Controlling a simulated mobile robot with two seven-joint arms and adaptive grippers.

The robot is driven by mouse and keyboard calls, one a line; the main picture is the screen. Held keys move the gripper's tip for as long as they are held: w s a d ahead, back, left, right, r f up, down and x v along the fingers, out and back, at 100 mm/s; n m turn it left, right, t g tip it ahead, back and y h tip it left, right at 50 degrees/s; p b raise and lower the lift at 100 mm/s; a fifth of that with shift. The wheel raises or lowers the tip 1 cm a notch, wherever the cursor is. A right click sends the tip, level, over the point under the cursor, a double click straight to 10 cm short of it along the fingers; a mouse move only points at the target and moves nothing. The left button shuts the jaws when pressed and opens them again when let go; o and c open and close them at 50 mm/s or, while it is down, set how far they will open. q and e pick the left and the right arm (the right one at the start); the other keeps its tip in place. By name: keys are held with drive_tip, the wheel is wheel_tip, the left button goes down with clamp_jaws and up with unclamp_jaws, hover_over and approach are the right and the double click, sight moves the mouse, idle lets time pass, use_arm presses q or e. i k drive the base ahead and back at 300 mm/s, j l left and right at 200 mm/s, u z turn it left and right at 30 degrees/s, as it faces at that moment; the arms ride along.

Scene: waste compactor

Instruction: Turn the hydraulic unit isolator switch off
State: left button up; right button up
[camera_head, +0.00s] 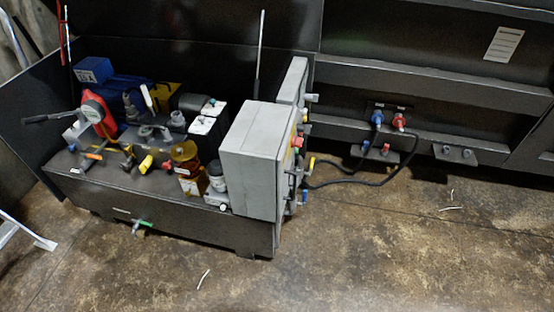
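The cabinet's front faces right and is strongly foreshortened. A red knob (298,142) with yellow near it sticks out from that front. It may be the isolator switch, but its position is too small to read. Neither of my grippers is in view.
Black hoses (350,182) run from the cabinet area to blue and red couplings (398,121) on the dark compactor wall (430,85). A green-handled valve (142,224) protrudes from the tank's front. The concrete floor (380,250) is largely clear, with small white scraps.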

sight(296, 141)
drive_tip(key=k+l, duration=0.15)
drive_tip(key=l, duration=0.2)
drive_tip(key=u, duration=0.35)
drive_tip(key=i+l+u, duration=0.15)
drive_tip(key=l+u, duration=0.15)
drive_tip(key=u, duration=0.15)
drive_tip(key=i+l+u, duration=0.1)
drive_tip(key=l+u, duration=0.35)
drive_tip(key=i+l+u, duration=0.1)
drive_tip(key=l+u, duration=0.15)
drive_tip(key=u, duration=0.15)
drive_tip(key=l+u, duration=0.45)
drive_tip(key=j, duration=0.05)
